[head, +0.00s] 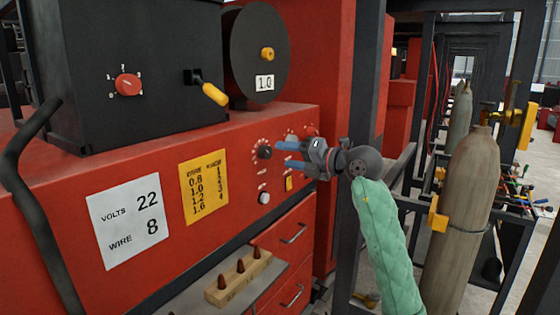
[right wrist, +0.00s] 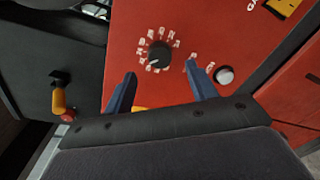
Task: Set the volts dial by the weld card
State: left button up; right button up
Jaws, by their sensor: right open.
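The white weld card (head: 128,222) on the red panel reads VOLTS 22 and WIRE 8. A black dial (head: 265,152) ringed by white marks is on the panel; its label is too small to read. It also shows in the right wrist view (right wrist: 158,55), with a pale pointer mark, but I cannot read its setting. My right gripper (head: 286,155) is open and empty, its blue fingers just right of this dial. In the right wrist view the dial lies beyond the gap between the fingertips (right wrist: 163,68). Another ringed area behind the gripper is partly hidden. My left gripper is out of view.
A yellow wire gauge card (head: 203,187) is beside the weld card. A white button (head: 264,198) is below the dial. Above stand a black box with a red knob (head: 128,84), a yellow-handled lever (head: 214,95) and a spool (head: 256,50). A gas cylinder (head: 465,200) stands right.

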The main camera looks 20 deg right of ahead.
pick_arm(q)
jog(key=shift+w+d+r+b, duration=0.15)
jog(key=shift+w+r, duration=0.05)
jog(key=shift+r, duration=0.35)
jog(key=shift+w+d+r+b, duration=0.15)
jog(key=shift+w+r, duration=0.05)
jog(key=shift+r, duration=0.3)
pick_arm(e)
jog(key=shift+v, duration=1.05)
